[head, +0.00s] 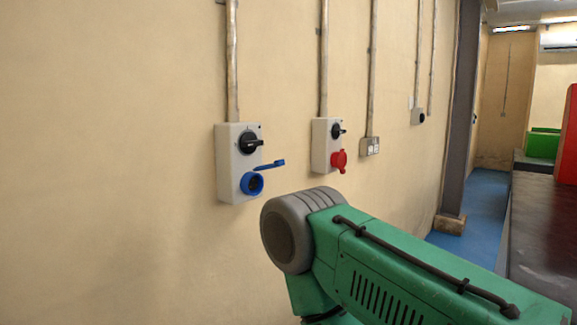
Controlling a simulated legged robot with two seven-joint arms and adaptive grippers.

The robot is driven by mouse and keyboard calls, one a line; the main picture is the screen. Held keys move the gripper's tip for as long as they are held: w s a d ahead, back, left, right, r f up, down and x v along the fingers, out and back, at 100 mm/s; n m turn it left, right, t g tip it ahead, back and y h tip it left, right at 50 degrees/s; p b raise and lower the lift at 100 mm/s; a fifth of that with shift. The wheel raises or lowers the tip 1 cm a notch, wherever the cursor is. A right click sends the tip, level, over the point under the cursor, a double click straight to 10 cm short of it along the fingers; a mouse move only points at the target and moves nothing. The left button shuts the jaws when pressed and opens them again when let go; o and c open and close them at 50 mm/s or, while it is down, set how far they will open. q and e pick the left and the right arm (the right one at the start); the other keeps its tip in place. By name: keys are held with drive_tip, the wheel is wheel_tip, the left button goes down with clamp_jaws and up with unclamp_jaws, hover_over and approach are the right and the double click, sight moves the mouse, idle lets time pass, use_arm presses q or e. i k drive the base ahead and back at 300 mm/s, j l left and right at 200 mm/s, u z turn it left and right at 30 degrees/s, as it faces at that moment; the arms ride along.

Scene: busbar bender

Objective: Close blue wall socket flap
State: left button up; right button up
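The wall socket box (226,165) is pale grey and hangs on the beige wall, left of the middle of the head view. It has a black rotary switch (250,142) above a round blue socket (252,184). The blue flap (269,164) stands open, sticking out to the right above the socket mouth. A green and grey arm link of mine comes in from the lower right, below and right of the socket and apart from it in the picture. Neither gripper shows in the head view.
A second box (320,146) with a red socket (339,161) hangs to the right. Farther along are a small double outlet (370,146) and a grey pillar (457,120). A dark-topped table (540,220) stands at the right. The wall left of the blue socket is bare.

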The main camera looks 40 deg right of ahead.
sight(276, 163)
drive_tip(key=k+j+z, duration=0.1)
drive_tip(key=z, duration=0.95)
drive_tip(key=k+j, duration=0.05)
drive_tip(key=j, duration=0.05)
